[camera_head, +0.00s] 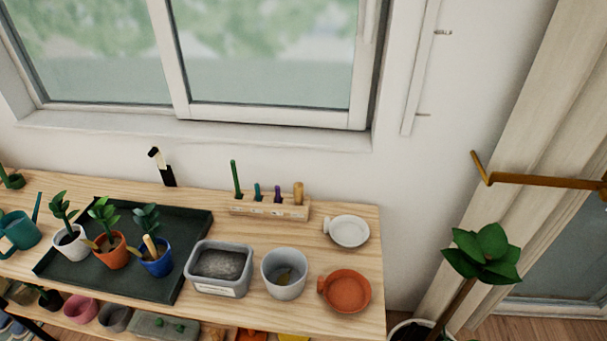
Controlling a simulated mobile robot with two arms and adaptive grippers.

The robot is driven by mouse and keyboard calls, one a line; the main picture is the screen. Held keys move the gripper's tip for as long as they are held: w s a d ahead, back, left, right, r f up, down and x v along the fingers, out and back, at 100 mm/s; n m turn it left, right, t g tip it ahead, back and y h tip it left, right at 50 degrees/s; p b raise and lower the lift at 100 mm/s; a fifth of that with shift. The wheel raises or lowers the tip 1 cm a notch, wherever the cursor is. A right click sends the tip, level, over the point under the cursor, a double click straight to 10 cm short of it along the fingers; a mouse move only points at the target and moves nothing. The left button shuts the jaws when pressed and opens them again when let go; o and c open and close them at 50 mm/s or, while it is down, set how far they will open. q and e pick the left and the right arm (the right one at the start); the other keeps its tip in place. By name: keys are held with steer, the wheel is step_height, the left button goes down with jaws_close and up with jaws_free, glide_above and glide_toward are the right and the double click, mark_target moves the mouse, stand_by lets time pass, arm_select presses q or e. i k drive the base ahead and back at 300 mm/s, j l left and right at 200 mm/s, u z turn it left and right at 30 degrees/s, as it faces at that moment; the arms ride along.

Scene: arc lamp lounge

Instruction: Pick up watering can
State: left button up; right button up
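A teal watering can (22,232) stands on the wooden table at the far left, partly cut off by the picture's left edge. Its thin spout points up to the right, and a handle loop shows at its lower left. Neither of my grippers is in view, and nothing is seen touching the can.
The wooden table (345,195) stands below a window. A dark green tray (185,215) with three potted plants lies right of the can. A grey soil tub (219,268), a grey pot (284,273), a white dish (348,231) and an orange dish (346,290) stand further right.

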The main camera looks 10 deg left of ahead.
mark_target(21, 231)
steer(key=u, duration=1.95)
